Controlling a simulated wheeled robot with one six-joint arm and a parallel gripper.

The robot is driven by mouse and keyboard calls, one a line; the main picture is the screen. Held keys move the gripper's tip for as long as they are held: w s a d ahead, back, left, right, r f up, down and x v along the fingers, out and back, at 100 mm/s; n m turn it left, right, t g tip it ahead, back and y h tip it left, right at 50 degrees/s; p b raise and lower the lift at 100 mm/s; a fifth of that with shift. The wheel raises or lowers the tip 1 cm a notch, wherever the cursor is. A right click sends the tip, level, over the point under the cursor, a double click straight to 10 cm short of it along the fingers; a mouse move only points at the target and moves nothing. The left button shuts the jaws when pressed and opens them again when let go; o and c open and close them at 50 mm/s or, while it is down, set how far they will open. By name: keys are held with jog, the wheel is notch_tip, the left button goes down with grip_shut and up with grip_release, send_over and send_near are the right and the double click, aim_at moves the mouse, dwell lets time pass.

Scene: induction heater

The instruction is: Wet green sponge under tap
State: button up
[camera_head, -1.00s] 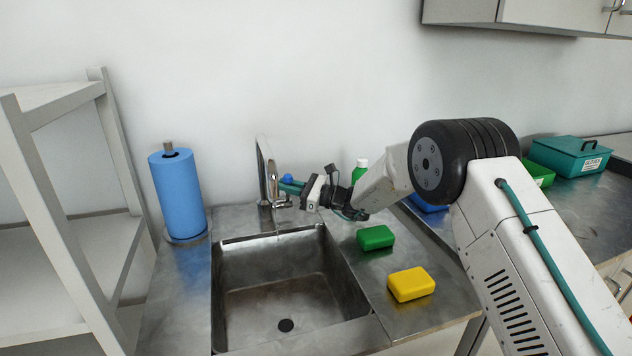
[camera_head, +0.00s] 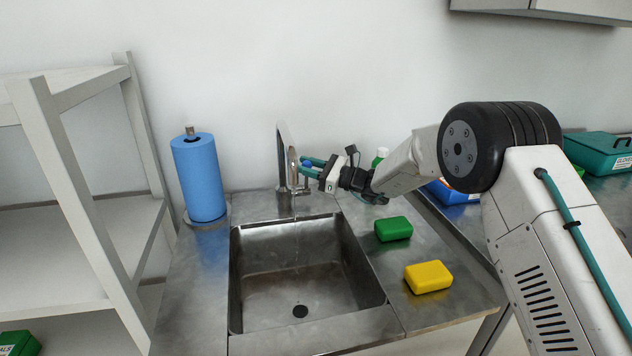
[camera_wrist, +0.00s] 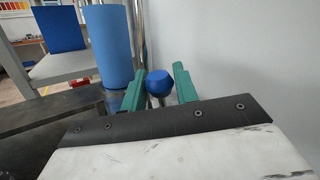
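The green sponge (camera_head: 393,228) lies flat on the steel counter, right of the sink (camera_head: 236,285). The tap (camera_head: 284,155) stands at the sink's back edge, and a thin stream of water (camera_head: 296,235) falls from it into the basin. My gripper (camera_head: 310,168) is at the tap, with its teal fingers around the blue tap knob. In the wrist view the blue knob (camera_wrist: 159,82) sits between the two fingers (camera_wrist: 158,88), which are apart. Nothing is held, and the sponge is well away from the gripper, to the right and in front.
A yellow sponge (camera_head: 428,277) lies in front of the green one. A blue paper roll (camera_head: 199,178) stands left of the tap, and a grey shelf (camera_head: 80,190) is further left. A green-and-white bottle (camera_head: 380,157) is partly hidden behind my arm. The sink basin is empty.

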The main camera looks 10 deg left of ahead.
jog(key=s+d+r, duration=0.1)
jog(key=s+d, duration=0.2)
jog(key=s, duration=0.4)
jog(key=s+d+r, duration=0.1)
jog(key=s+d, duration=0.2)
jog(key=s, duration=0.4)
jog(key=shift+s+d+r, duration=0.25)
jog(key=shift+d+r, duration=0.15)
